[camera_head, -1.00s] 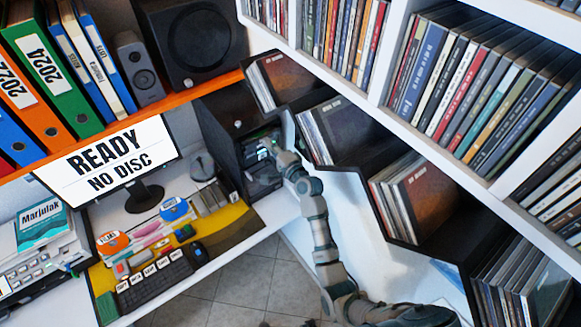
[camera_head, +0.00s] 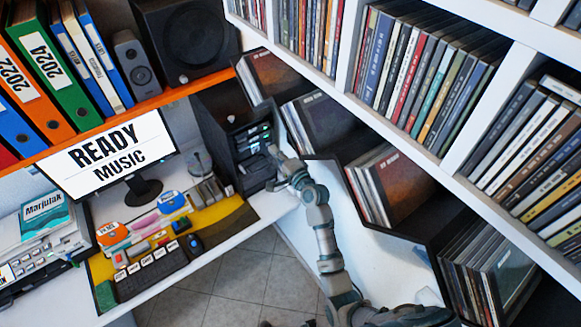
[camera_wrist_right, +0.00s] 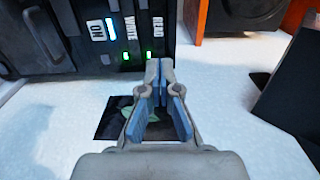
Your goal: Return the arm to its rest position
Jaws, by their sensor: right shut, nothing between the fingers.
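My right arm reaches up from the bottom of the head view. Its gripper (camera_head: 274,158) is in front of the black computer tower (camera_head: 210,118) on the white desk. In the right wrist view the right gripper (camera_wrist_right: 158,68) is shut and empty, its blue-padded fingertips together. They are close to the tower's front (camera_wrist_right: 140,50), which has lit ON, WRITE and READ labels and green lights. The monitor (camera_head: 110,150) reads READY MUSIC. My left gripper is not in view.
Shelves of discs (camera_head: 425,80) fill the right side, with black hexagonal disc holders (camera_head: 320,125) below. A keyboard (camera_head: 150,275), labelled discs and small items cover the yellow mat (camera_head: 235,222). A dark square (camera_wrist_right: 115,118) lies under the gripper. Tiled floor (camera_head: 240,285) is open below.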

